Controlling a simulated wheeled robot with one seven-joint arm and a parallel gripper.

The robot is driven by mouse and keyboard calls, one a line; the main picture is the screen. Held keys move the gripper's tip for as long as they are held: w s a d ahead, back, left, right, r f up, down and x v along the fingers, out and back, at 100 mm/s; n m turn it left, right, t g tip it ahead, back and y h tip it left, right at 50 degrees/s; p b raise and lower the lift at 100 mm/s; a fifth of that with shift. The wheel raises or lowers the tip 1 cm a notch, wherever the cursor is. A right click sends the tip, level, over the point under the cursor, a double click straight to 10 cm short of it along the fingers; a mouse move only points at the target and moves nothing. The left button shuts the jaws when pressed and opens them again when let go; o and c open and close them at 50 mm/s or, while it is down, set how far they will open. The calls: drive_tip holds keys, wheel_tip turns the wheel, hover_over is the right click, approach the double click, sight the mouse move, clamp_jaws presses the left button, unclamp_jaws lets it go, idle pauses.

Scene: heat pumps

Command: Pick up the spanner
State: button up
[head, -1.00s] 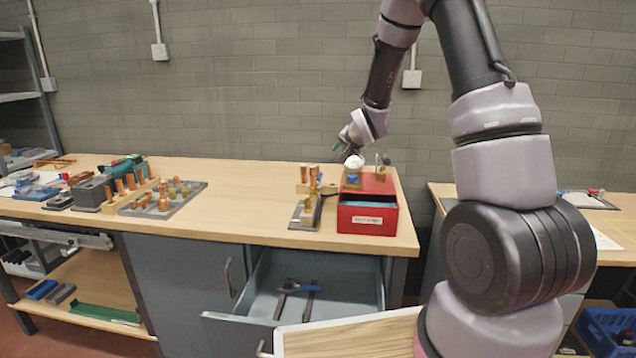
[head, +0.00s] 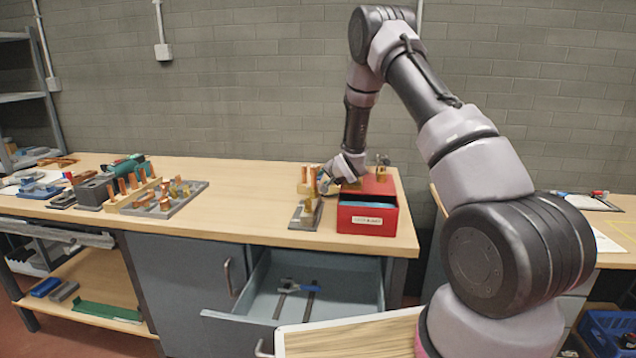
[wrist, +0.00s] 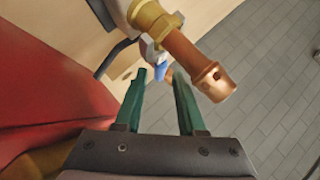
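My gripper (head: 326,182) is above the bench, beside the red box (head: 368,222), well above and behind the drawer. In the wrist view its two green fingers (wrist: 158,82) are apart with nothing clamped between them. A copper pipe with a brass fitting (wrist: 190,60) and a small blue part (wrist: 160,70) are just beyond the fingertips.
Copper and brass fittings stand on a small block (head: 305,213) left of the red box. A grey tray of fittings (head: 178,205) is further left. The bench top between them is clear. A wood-topped surface (head: 350,337) is in front of the drawer.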

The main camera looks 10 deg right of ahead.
sight(319, 178)
drive_tip(key=x, duration=0.3)
drive_tip(key=shift+w, duration=0.2)
drive_tip(key=shift+c, duration=0.3)
clamp_jaws()
drive_tip(key=shift+r, duration=0.15)
